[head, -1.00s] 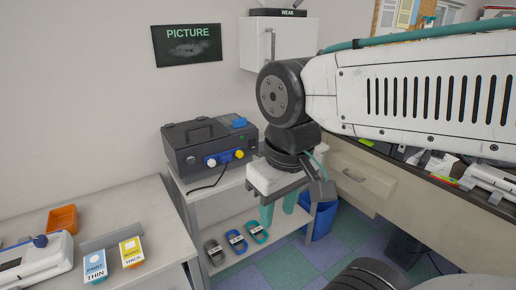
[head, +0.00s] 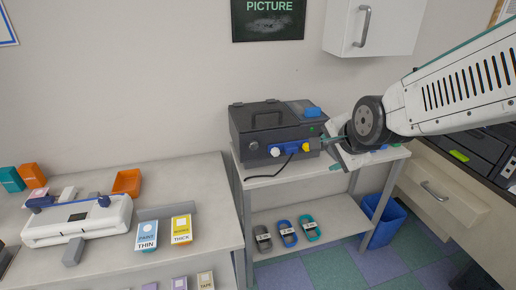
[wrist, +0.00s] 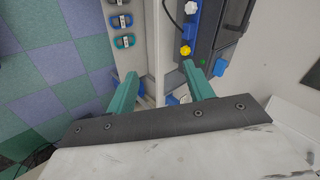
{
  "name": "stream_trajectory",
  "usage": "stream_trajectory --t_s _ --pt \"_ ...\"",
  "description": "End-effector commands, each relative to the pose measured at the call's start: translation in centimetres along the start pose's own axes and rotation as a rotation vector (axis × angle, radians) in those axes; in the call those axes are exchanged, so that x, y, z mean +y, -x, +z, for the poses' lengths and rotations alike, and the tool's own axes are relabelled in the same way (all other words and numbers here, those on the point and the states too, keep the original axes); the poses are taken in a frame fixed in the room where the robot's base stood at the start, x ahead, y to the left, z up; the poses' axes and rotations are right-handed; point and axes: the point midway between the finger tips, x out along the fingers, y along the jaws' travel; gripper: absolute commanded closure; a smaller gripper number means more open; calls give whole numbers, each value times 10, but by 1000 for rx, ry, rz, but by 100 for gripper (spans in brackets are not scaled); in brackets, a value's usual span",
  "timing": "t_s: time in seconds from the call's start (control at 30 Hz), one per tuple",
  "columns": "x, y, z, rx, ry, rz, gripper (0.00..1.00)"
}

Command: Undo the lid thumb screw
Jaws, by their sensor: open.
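A dark machine (head: 270,132) with a top handle stands on a small cart, its lid apparently down. A blue part (head: 313,112) sits at its top right; I cannot tell if it is the lid thumb screw. It seems to show in the wrist view (wrist: 220,67), beside my right finger. A white knob (head: 276,152) and a yellow knob (head: 306,147), both on blue mounts, are on the front; the yellow one also shows in the wrist view (wrist: 185,50). My gripper (head: 328,153) is open at the machine's right end, its teal fingers (wrist: 160,72) apart and empty.
The cart (head: 250,180) has several tagged rings, including a blue one (head: 287,233), on its lower shelf. A blue bin (head: 384,220) stands to the right. A left table holds a white device (head: 80,220) and labelled cards (head: 181,229). A wall cabinet (head: 372,25) hangs above.

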Motion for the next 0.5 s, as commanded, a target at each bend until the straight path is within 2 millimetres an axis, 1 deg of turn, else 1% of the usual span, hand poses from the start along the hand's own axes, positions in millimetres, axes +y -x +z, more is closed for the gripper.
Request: stream_trajectory --t_s 0.03,0.07,0.1,0.2,0.3,0.4,0.5 --pt "-12 -26 8 0 -109 -51 48" --pt "-21 -39 13 -5 -186 -92 48" --pt "-31 -56 15 6 -290 -146 48" --pt "-54 -96 30 -21 -556 -286 48" --pt "-69 -130 49 -89 -811 -422 48" --pt "-76 -158 68 -186 -1044 -545 48" --pt "-78 -176 86 -300 -1234 -645 48"
